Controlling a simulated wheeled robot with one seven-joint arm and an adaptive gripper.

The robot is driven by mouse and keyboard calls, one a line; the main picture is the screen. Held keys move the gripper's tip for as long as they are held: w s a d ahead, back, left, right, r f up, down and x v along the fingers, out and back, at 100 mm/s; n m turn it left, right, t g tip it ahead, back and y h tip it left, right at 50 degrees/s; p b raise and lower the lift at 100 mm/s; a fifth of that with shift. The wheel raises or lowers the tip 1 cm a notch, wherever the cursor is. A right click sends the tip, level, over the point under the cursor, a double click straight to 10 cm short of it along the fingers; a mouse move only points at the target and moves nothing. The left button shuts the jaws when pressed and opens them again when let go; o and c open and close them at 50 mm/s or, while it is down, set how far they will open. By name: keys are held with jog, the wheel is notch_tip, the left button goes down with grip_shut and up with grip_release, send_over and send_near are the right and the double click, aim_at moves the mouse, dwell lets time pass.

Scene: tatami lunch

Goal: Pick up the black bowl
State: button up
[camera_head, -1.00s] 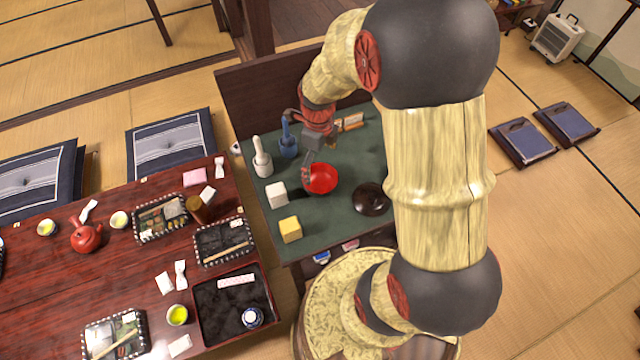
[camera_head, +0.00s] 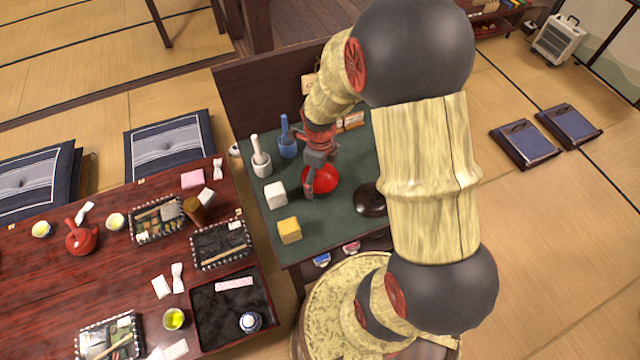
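A bowl with a red inside (camera_head: 326,179) is on the green-topped table; its outer side is mostly hidden, so I cannot tell its outside colour. A dark, round, lid-like piece (camera_head: 368,201) lies to its right, partly hidden by my arm. My gripper (camera_head: 311,187) reaches down at the left side of the red bowl. One finger shows at the bowl's left edge and the other is not clear. I cannot tell whether the fingers are closed on the rim or whether the bowl is off the table.
A white cube (camera_head: 275,194) and a yellow cube (camera_head: 289,230) are left of the bowl. A pale mortar with pestle (camera_head: 262,164) and a blue one (camera_head: 287,146) stand behind them. A dark red table (camera_head: 50,285) set with dishes is at left. The green table's front middle (camera_head: 325,228) is clear.

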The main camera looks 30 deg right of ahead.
jog(key=c, duration=1)
